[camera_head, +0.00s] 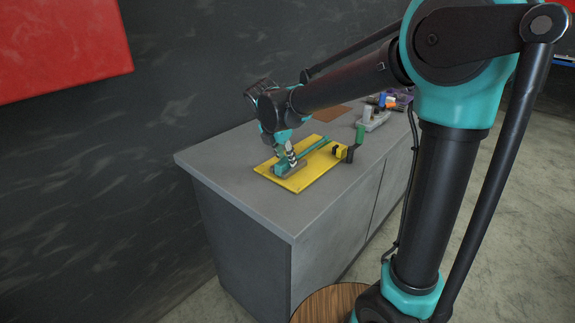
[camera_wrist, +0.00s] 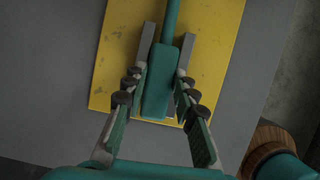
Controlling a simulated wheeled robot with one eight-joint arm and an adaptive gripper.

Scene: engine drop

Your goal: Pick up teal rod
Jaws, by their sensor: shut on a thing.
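The teal rod (camera_head: 313,146) lies above a yellow board (camera_head: 300,181) on the grey cabinet top. In the wrist view its thick teal block end (camera_wrist: 157,83) sits between the two fingers of my gripper (camera_wrist: 160,75), and its thin shaft runs up out of the picture. My gripper (camera_head: 288,164) is at the near left end of the rod in the head view, with its fingers closed on the block. Whether the rod touches the board cannot be told.
The grey cabinet (camera_head: 225,160) has bare top at the left. A yellow and black tool (camera_head: 340,151) and a green-handled thing (camera_head: 359,137) are at the board's right edge. Several coloured items (camera_head: 385,102) stand farther back. A round wooden top (camera_head: 325,303) is in front.

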